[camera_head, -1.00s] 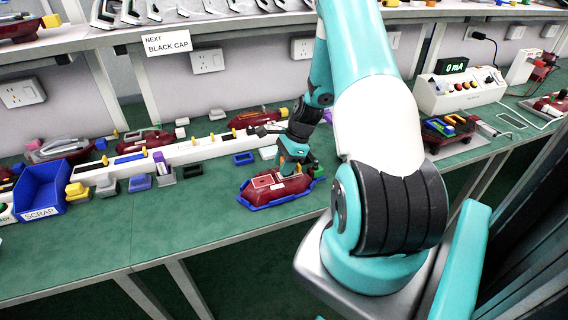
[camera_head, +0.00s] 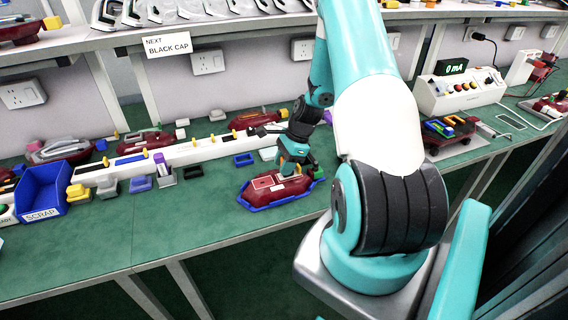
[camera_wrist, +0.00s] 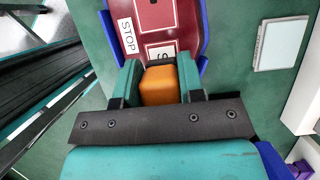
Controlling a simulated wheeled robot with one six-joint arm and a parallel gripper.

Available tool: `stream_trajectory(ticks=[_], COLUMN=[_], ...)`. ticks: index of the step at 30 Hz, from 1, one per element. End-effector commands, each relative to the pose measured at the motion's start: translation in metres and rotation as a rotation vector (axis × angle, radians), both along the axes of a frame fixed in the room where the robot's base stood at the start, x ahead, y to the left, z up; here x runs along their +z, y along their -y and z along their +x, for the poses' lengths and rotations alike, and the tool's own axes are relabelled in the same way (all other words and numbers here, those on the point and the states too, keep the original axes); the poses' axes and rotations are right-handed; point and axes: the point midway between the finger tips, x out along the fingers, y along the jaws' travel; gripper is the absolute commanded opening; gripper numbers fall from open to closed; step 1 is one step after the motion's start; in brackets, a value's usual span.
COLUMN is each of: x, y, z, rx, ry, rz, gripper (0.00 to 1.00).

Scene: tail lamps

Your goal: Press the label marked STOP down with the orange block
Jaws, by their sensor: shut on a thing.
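My gripper (camera_wrist: 160,84) is shut on the orange block (camera_wrist: 160,86), which sits between its two teal fingers. The dark red lamp (camera_head: 268,193) lies in a blue tray (camera_head: 249,205) on the green bench, and my gripper (camera_head: 291,170) is over its right part. In the wrist view, a white label marked STOP (camera_wrist: 128,36) lies on the lamp, left of and beyond the block. A second white label (camera_wrist: 161,49) lies straight beyond the block, partly hidden by it; only an S-like mark shows. Whether the block touches the lamp, I cannot tell.
A blue SCRAP bin (camera_head: 41,190) stands at the left. A white rail (camera_head: 190,153) with small coloured parts runs behind the lamp. A white meter box (camera_head: 462,90) stands at the right. The bench in front of the tray is clear.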

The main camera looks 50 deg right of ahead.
Motion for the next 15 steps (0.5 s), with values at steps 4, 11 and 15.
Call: stream_trajectory(ticks=[4, 11, 15], x=[0.018, 0.038, 0.050], y=[0.000, 0.000, 0.000], z=[0.000, 0.001, 0.001], rx=[0.001, 0.000, 0.000], ry=[0.002, 0.002, 0.002], rz=[0.000, 0.000, 0.000], gripper=[0.13, 0.13, 0.13])
